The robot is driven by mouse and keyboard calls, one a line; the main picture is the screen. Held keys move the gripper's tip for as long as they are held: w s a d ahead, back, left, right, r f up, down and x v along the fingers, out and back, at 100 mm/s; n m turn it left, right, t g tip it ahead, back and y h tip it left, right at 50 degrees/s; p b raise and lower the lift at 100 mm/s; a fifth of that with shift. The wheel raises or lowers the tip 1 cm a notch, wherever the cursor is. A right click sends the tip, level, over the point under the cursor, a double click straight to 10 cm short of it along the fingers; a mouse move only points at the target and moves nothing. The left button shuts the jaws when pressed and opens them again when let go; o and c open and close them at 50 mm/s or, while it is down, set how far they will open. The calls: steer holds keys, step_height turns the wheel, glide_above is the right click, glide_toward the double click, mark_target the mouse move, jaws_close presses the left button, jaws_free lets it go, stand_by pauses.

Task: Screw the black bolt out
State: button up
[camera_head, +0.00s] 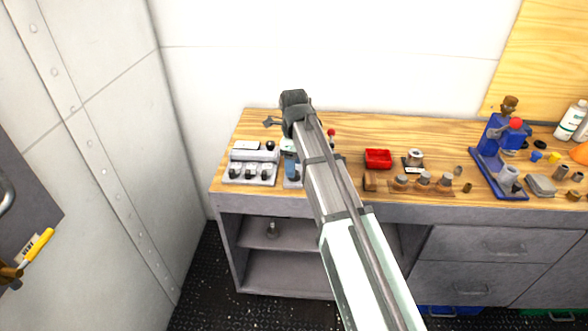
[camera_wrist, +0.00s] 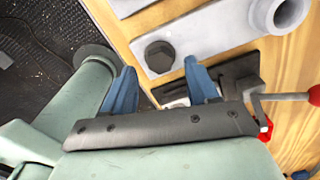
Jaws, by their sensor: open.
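A black hex-headed bolt (camera_wrist: 160,56) stands in a grey metal plate (camera_wrist: 205,32) in the wrist view. My gripper (camera_wrist: 159,67) has its two blue fingers spread apart, with nothing between them. The bolt head shows just beyond the fingertips, between them in the picture; I see no contact. In the head view a grey fixture (camera_head: 250,182) with several dark bolt heads sits at the bench's left end. I cannot tell which of those heads is the bolt in the wrist view.
A dark vise-like tool (camera_wrist: 240,85) with a red-knobbed handle (camera_wrist: 314,95) lies beside the plate. A red bin (camera_head: 378,158), a row of metal parts (camera_head: 422,184) and a blue stand (camera_head: 497,170) are farther right. The bench's front edge is close by.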

steer(key=shift+f, duration=1.3)
steer(key=c, duration=1)
steer(key=shift+c, duration=0.2)
steer(key=shift+n, duration=0.4)
